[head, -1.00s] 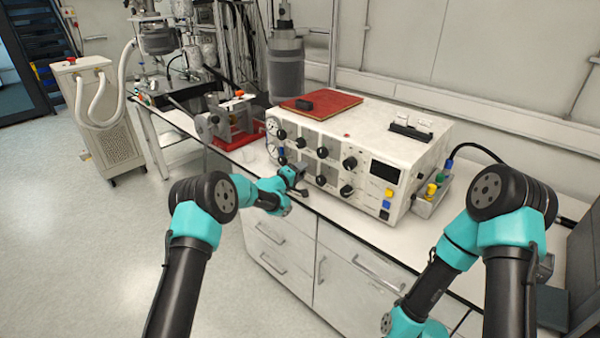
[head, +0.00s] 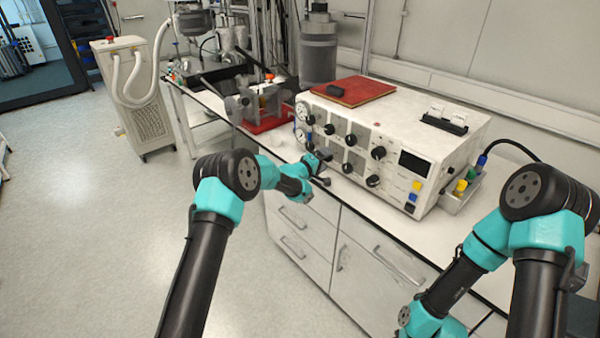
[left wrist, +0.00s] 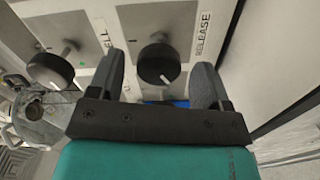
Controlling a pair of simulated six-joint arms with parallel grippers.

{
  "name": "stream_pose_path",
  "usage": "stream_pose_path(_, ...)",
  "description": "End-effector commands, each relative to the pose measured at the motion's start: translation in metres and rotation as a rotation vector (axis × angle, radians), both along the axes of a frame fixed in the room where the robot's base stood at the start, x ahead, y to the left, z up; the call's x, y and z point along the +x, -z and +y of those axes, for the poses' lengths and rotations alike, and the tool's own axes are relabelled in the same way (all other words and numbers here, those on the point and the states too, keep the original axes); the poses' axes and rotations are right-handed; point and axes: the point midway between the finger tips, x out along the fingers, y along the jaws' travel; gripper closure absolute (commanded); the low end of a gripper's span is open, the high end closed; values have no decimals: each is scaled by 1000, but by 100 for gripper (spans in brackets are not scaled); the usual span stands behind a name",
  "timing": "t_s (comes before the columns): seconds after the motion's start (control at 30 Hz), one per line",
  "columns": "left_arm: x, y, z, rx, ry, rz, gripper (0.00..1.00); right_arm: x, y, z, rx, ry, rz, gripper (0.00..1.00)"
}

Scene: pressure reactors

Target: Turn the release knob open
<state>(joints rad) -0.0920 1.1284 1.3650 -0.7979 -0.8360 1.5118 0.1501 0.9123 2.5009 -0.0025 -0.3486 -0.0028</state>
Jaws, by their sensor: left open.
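The release knob (left wrist: 157,64) is round and black, on the pale panel beside a RELEASE label (left wrist: 202,34). In the left wrist view it lies between the two open fingers of my left gripper (left wrist: 158,72), with a visible gap at each side. In the head view my left gripper (head: 321,165) is at the lower left of the panel of the white control box (head: 405,125) and appears to cover this knob. My right gripper is out of view; only its arm shows.
A second black knob (left wrist: 50,71), with a label ending in "ELL", sits left of the left finger in the wrist view. Several other knobs and gauges share the panel. The bench front is clear.

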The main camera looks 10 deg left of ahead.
Motion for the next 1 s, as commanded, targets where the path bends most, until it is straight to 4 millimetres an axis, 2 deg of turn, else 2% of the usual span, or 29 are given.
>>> stream_pose_path(0.8,-107,-1,91,0,-1,0,28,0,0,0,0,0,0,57)
stream_pose_path(1.0,-121,0,102,0,0,0,28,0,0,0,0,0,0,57)
